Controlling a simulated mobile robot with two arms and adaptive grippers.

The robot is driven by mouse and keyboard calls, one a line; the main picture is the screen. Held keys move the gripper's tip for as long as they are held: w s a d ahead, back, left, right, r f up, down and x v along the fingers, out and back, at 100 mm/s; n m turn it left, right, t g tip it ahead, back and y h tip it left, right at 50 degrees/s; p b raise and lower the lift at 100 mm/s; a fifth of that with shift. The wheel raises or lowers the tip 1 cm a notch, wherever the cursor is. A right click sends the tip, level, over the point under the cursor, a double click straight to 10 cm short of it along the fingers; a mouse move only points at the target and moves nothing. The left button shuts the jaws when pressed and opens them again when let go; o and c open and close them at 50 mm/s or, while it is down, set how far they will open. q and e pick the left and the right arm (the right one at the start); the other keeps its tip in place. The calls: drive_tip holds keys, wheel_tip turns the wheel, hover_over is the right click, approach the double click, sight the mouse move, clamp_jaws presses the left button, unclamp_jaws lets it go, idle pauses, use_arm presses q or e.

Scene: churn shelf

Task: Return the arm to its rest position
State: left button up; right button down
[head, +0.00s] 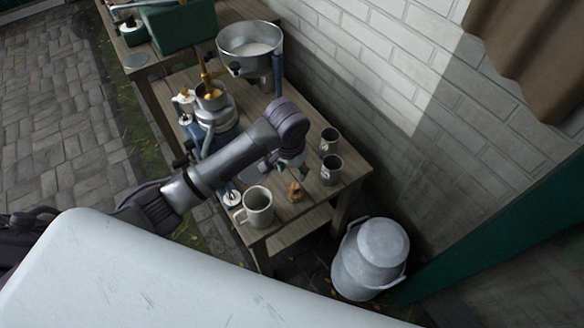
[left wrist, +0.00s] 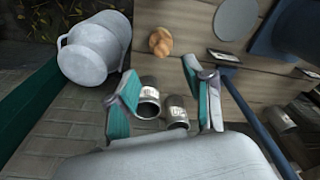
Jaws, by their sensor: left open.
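My left arm (head: 215,172) reaches in from the left over the wooden table (head: 345,180), bent at the elbow. My left gripper (left wrist: 163,92) hangs over the table; in the left wrist view its two teal-padded fingers stand apart with nothing held between them. Two grey mugs (left wrist: 148,100) show below and between the fingers; in the head view they stand at the table's right side (head: 331,169). In the head view the gripper is partly hidden by the arm. My right gripper is not in view.
A larger pale mug (head: 257,207) stands at the table's near corner, beside a small brown object (head: 295,191). A metal milk can (head: 370,258) stands on the ground to the right. A separator with a wide bowl (head: 250,45) stands at the back. A brick wall (head: 420,70) bounds the right.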

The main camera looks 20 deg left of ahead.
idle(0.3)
use_arm(q)
drive_tip(key=s+d+f+h, duration=0.2)
drive_tip(key=s+d, duration=0.1)
drive_tip(key=s, duration=0.7)
drive_tip(key=s+a+r+t+y, duration=0.1)
drive_tip(key=s+a, duration=0.3)
drive_tip(key=s, duration=0.3)
drive_tip(key=s+a+r+t+y, duration=0.1)
drive_tip(key=s+a+r, duration=0.1)
drive_tip(key=s+a, duration=0.35)
wheel_tip(320, 180, down, 26)
drive_tip(key=s+d+g, duration=0.1)
drive_tip(key=s, duration=0.1)
drive_tip(key=s+a+f+g, duration=0.1)
drive_tip(key=s+a+f, duration=0.2)
drive_tip(key=s+f, duration=1.3)
drive_tip(key=shift+s, duration=0.35)
